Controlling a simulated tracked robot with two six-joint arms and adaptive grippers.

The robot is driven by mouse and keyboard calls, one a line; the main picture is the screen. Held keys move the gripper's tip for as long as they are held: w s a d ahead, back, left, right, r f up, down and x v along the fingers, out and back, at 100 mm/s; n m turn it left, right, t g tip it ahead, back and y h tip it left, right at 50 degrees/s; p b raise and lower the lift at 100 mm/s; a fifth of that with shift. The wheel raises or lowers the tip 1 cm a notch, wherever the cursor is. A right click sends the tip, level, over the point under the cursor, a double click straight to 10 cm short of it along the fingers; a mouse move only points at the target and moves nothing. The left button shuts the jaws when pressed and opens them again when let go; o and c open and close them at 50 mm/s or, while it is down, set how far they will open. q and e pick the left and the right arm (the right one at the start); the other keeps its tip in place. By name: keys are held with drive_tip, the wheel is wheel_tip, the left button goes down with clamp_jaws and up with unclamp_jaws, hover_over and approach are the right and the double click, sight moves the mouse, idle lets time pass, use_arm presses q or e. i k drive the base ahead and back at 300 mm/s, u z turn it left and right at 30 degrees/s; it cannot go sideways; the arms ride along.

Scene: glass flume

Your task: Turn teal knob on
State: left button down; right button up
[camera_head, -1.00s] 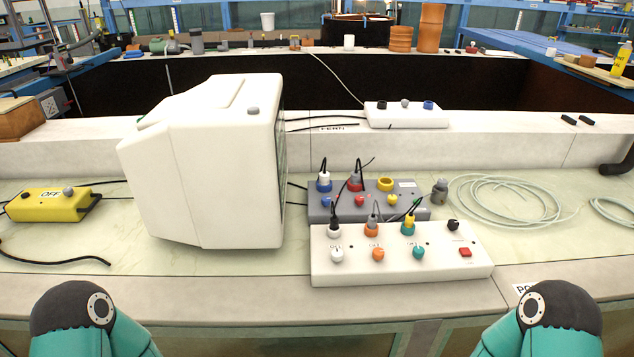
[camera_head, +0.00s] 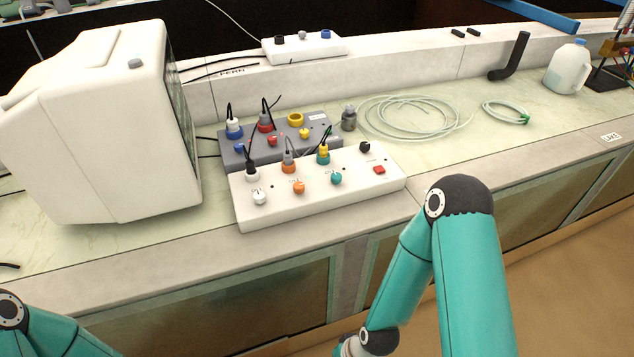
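The teal knob (camera_head: 336,179) sits on the front face of a white control box (camera_head: 318,204) on the bench. The knob's pointer is too small to read. My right arm is in front of the bench at the lower right, its gripper out of frame. Only a bit of my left arm shows at lower left. Neither gripper touches the knob.
A grey box (camera_head: 229,158) with plugs and cables stands right behind the white box. A large white monitor (camera_head: 90,130) stands to the left. Coiled tubing (camera_head: 405,118), a small grey bottle (camera_head: 349,118) and a jug (camera_head: 568,68) are to the right. The bench's front strip is clear.

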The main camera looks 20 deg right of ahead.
sight(335, 177)
drive_tip(key=u, duration=0.7)
drive_tip(key=k, duration=1.05)
drive_tip(key=z, duration=0.7)
drive_tip(key=i, duration=1)
